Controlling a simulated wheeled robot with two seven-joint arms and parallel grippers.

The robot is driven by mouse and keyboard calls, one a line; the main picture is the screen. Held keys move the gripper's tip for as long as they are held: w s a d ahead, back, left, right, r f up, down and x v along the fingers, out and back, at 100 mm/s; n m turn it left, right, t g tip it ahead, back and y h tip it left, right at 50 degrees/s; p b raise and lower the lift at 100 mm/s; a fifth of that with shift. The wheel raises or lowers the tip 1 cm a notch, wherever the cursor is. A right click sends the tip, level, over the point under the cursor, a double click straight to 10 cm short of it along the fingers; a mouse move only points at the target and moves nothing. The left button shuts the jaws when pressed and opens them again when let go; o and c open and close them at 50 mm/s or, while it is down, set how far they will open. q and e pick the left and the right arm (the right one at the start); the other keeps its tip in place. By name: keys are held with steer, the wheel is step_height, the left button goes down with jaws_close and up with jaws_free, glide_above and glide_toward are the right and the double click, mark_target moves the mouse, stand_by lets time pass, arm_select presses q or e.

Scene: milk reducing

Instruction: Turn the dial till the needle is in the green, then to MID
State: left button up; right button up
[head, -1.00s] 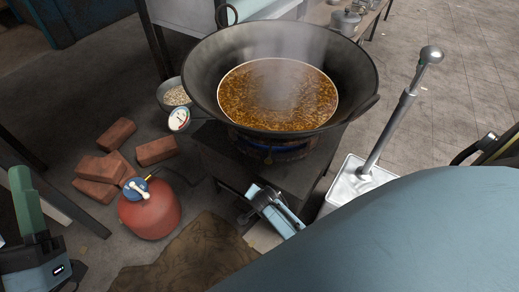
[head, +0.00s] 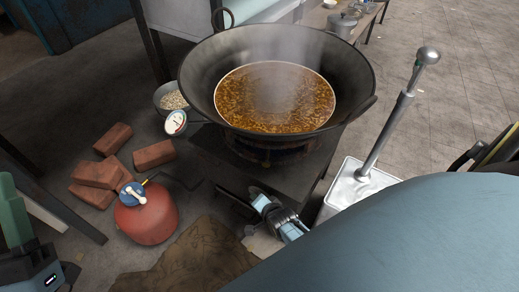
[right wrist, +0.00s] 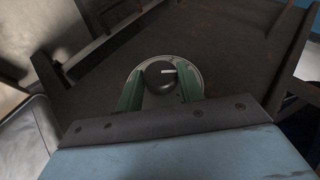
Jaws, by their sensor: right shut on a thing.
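The dial (right wrist: 158,68) is a round black knob with a white pointer line on a pale ring, on the dark stove's front. My right gripper (right wrist: 161,84) has its green fingers on both sides of the knob, shut on it. The white line points right in the wrist view. In the head view the right wrist (head: 272,212) is in front of the stove; the dial is hidden there. The gauge (head: 176,123), white-faced, is at the wok's left; its needle is too small to read surely. My left gripper (head: 14,215) is at the left edge, fingers partly cut off.
A steaming wok (head: 200,85) of brown liquid sits on the stove (head: 215,150) over a burner. A red gas cylinder (head: 148,220) and bricks (head: 153,154) are at left. A metal container with an upright rod (head: 385,135) stands at right.

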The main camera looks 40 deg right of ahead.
steer(key=shift+a, duration=0.1)
steer(key=o, duration=1)
steer(key=shift+r, duration=0.1)
